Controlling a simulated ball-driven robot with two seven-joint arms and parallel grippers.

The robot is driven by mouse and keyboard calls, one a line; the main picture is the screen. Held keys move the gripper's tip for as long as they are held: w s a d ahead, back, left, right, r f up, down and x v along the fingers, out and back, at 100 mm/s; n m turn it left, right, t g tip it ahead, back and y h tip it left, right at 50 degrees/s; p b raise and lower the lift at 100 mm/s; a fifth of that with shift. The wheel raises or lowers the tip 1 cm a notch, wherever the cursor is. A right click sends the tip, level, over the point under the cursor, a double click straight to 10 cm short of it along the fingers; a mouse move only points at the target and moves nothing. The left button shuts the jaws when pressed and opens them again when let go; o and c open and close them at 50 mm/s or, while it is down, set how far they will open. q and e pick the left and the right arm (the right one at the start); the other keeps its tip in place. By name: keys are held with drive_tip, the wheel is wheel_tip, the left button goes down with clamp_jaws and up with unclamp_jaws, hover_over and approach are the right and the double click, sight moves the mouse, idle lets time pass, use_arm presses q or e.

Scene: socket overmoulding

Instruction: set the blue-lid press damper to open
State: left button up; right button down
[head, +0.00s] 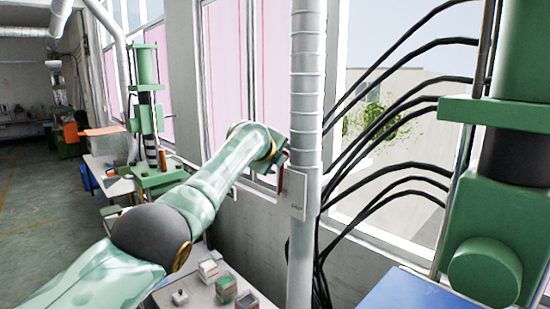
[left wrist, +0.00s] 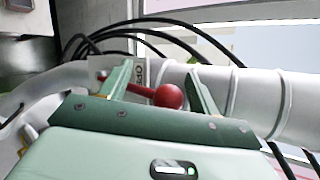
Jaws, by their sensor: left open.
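A grey vertical duct (head: 306,110) carries a small damper plate (head: 296,197) with a label too small to read. A bit of red lever (head: 281,180) shows at the plate's left edge. In the left wrist view the lever has a round red knob (left wrist: 168,96) and a red shaft (left wrist: 140,90) running left towards a labelled plate (left wrist: 102,68). My left gripper (left wrist: 160,68) is open, with its green fingers on either side of the knob and shaft. I cannot tell whether they touch. In the head view my arm hides most of this hand. My right gripper is not in view.
A green press (head: 490,200) stands close on the right, beside a blue surface (head: 410,292). Black cables (head: 400,110) arch between duct and press. Below, a bench holds small boxes (head: 226,288). Another green press (head: 147,100) stands further back. Windows line the wall.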

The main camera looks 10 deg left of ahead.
use_arm(q)
drive_tip(key=shift+s+d+b, duration=0.1)
drive_tip(key=shift+s+b, duration=0.05)
drive_tip(key=shift+b, duration=0.15)
drive_tip(key=b+v, duration=1.2)
drive_tip(key=v, duration=0.4)
drive_tip(key=shift+r, duration=0.1)
drive_tip(key=shift+c, duration=0.3)
